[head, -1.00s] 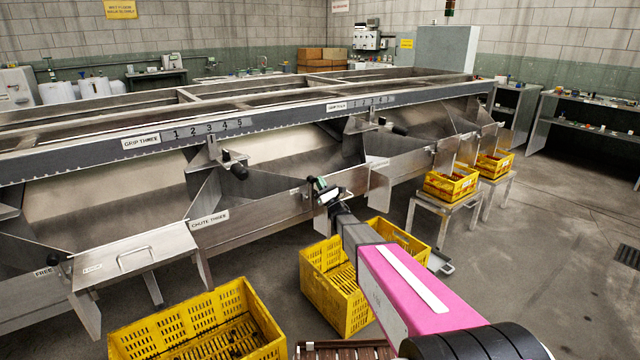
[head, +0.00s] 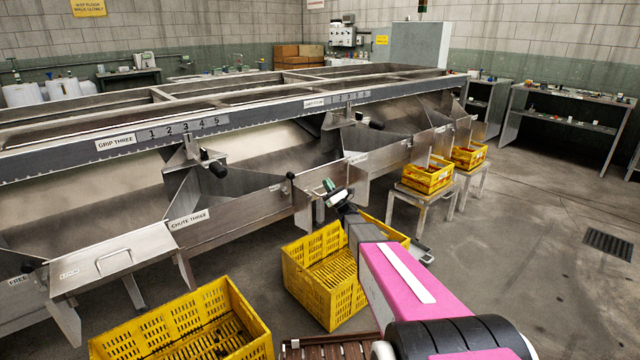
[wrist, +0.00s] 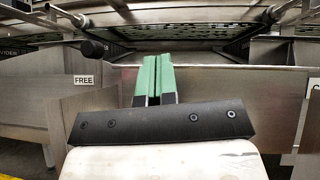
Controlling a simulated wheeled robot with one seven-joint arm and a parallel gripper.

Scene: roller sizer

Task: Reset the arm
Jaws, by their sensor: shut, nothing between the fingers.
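My gripper (head: 330,188) is at the end of my pink and grey arm, in front of the long metal sizer (head: 250,195) and above a yellow crate. In the wrist view my gripper (wrist: 155,62) shows two green fingertips pressed together with nothing between them. Beyond them is a bare metal panel (wrist: 225,95) of the sizer. A black knob (wrist: 93,48) and a FREE label (wrist: 84,80) are to the left of the fingers. The fingers appear apart from the panel.
Yellow crates stand on the floor at the front left (head: 185,325) and below my arm (head: 325,285). Smaller yellow crates (head: 428,178) sit on metal stands at the right. Shelves (head: 570,118) line the right wall. Open floor (head: 530,230) lies to the right.

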